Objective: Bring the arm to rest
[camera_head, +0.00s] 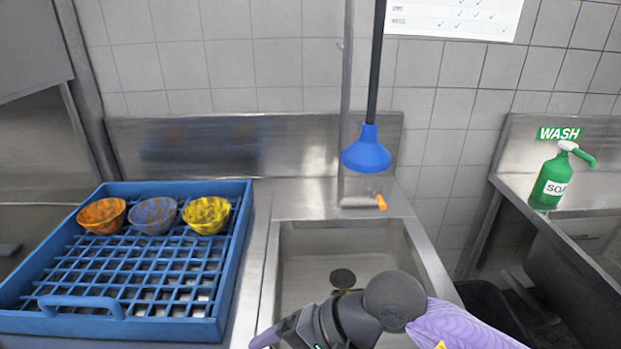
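One of my arms (395,300) reaches in from the lower right, with a purple sleeve and dark joints. It extends left over the front of the sink (290,265). Its end runs down to the bottom edge of the picture, and no fingertips can be made out there. My other arm does not show. Nothing can be seen held.
A blue rack (240,235) on the left counter holds orange (102,215), grey-blue (154,215) and yellow (207,215) bowls, dirty with specks. A green soap bottle (552,180) stands on the right counter.

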